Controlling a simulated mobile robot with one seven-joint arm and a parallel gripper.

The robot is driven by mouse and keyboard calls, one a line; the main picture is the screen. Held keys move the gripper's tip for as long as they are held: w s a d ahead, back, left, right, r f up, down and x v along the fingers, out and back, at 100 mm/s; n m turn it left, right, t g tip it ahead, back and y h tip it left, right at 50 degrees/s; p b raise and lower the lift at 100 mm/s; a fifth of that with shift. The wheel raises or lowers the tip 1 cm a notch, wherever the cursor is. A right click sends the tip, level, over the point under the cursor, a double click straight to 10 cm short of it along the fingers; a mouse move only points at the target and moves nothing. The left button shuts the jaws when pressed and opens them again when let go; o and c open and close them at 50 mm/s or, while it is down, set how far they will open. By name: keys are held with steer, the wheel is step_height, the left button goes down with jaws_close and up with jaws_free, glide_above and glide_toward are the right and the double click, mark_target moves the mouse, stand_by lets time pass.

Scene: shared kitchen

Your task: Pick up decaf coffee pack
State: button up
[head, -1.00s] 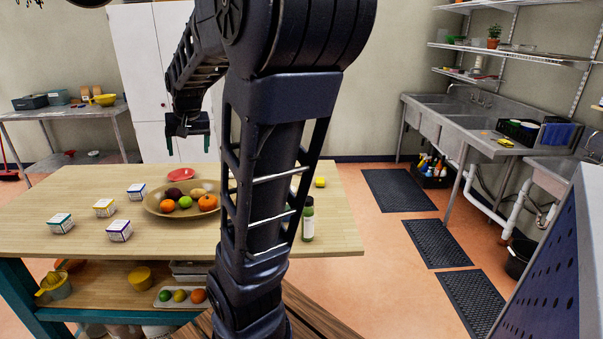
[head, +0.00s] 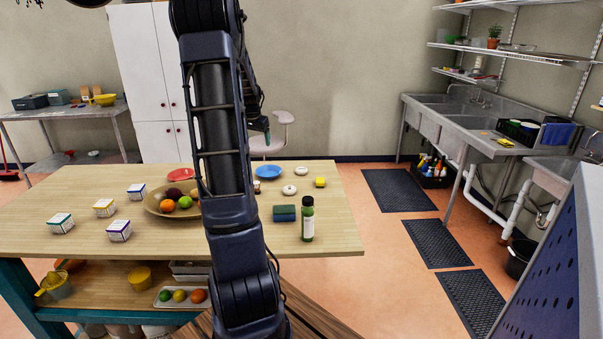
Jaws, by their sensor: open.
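Several small white boxes with coloured trim stand apart on the left part of the wooden table (head: 45,238): a teal-trimmed box (head: 61,223), a yellow-trimmed box (head: 104,208), a blue-trimmed box (head: 136,192) and a purple-trimmed box (head: 119,231). Their labels are too small to read, so I cannot tell which is the decaf coffee pack. My gripper (head: 265,131) is open and mostly hidden behind my arm. It is high, towards the table's far side, well to the right of the boxes and touching none of them.
A fruit bowl (head: 153,205) is right of the boxes, partly behind my arm.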

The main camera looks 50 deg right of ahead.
steer(key=s+d+f+m+g+h, duration=0.15)
steer(key=d+f, duration=0.35)
steer(key=d, duration=0.5)
steer(key=s+d+f+m, duration=0.2)
steer(key=d+f, duration=0.4)
steer(key=d, duration=0.3)
glide_above(301, 169)
steer(key=a, duration=0.2)
step_height(301, 169, down, 4)
steer(key=shift+f, duration=0.25)
steer(key=shift+x, duration=2.75)
steer(key=shift+s+a, duration=0.2)
steer(key=c, duration=1.1)
steer(key=shift+o, duration=0.2)
steer(key=shift+r, duration=0.1)
